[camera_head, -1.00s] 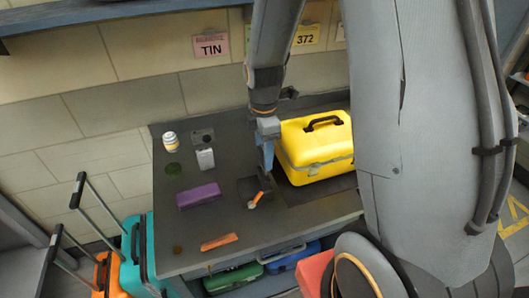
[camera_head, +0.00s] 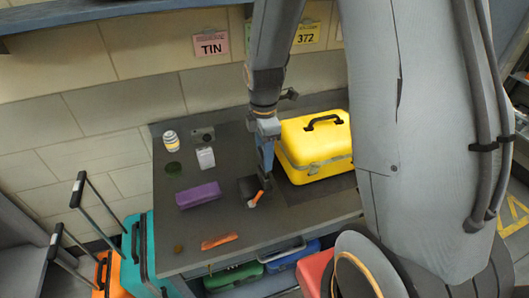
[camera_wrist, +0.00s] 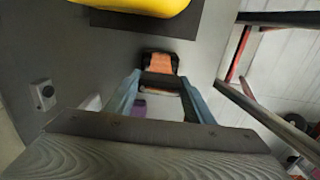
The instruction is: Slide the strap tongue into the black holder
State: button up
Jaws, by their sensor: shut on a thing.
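The black holder (camera_head: 247,186) is a small dark block on the grey tabletop, left of the yellow case. An orange strap piece with a pale end (camera_head: 255,199) shows at its front edge. My gripper (camera_head: 265,180) points down at the holder's right side. In the wrist view my gripper's (camera_wrist: 160,82) two blue-grey fingers are closed in on a dark piece, which I take to be the strap tongue. Just beyond the fingertips, an orange patch (camera_wrist: 159,64) shows framed by black. How far the tongue sits in the holder is hidden.
The yellow case (camera_head: 315,145) stands close on the right, on a dark mat. A purple box (camera_head: 198,195) lies to the left, an orange bar (camera_head: 219,241) near the front edge. A white box (camera_head: 206,158) and a jar (camera_head: 170,138) stand farther back.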

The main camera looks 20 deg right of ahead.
jog(key=shift+f+b, duration=1.15)
jog(key=shift+f, duration=1.05)
jog(key=o, duration=1.2)
jog(key=shift+c, duration=0.2)
jog(key=shift+r+b, duration=0.95)
jog(key=shift+r, duration=2.95)
jog(key=shift+s, duration=0.1)
jog(key=shift+s+f+m, duration=0.1)
jog(key=shift+s+m, duration=0.1)
jog(key=shift+m, duration=0.4)
jog(key=s+f+m+b, duration=0.1)
jog(key=s+m, duration=0.3)
jog(key=m, duration=0.4)
jog(key=s+f+m+t+b, duration=0.1)
jog(key=s+m, duration=0.3)
jog(key=m, duration=0.4)
jog(key=shift+s+f+m+b, duration=0.15)
jog(key=shift+s+m+b, duration=0.25)
jog(key=shift+b, duration=0.4)
